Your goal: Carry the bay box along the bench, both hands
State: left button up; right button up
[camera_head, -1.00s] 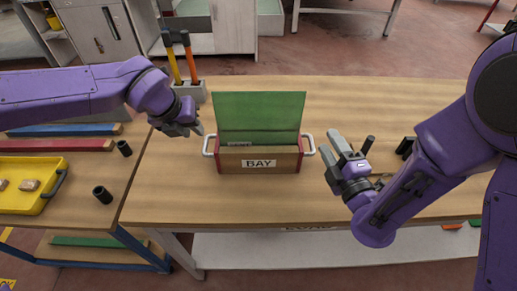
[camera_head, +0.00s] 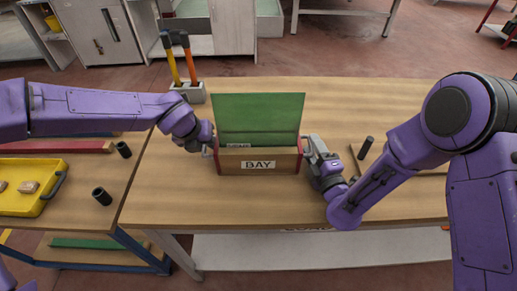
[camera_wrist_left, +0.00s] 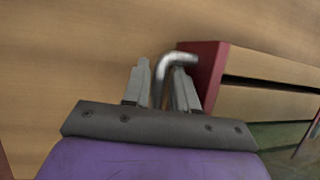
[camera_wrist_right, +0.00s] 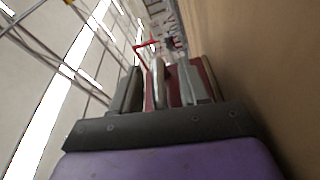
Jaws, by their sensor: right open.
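The bay box (camera_head: 231,160) stands on the bench (camera_head: 160,195), with a wooden front labelled BAY, red ends and a raised green panel (camera_head: 258,115). My left gripper (camera_head: 207,141) is at its left handle. In the left wrist view the metal handle (camera_wrist_left: 178,57) passes between the fingers (camera_wrist_left: 162,85); whether they grip it is unclear. My right gripper (camera_head: 312,152) is at the box's right end. In the right wrist view its fingers (camera_wrist_right: 164,85) are open, with the right handle (camera_wrist_right: 158,80) between them.
A grey holder (camera_head: 192,93) with orange and yellow-handled tools stands behind the box to the left. A yellow tray (camera_head: 28,207) and dark cylinders (camera_head: 102,196) are on the left table. A dark peg (camera_head: 366,147) stands to the right. The bench in front is clear.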

pick_arm(q)
jog(key=shift+f, duration=0.15)
pick_arm(e)
jog(key=shift+w, duration=0.25)
pick_arm(q)
jog(key=shift+s, duration=0.1)
pick_arm(e)
jog(key=shift+a+r, duration=0.15)
pick_arm(q)
grip_shut()
pick_arm(e)
grip_shut()
pick_arm(q)
jog(key=shift+r, duration=0.2)
pick_arm(e)
jog(key=shift+r, duration=0.1)
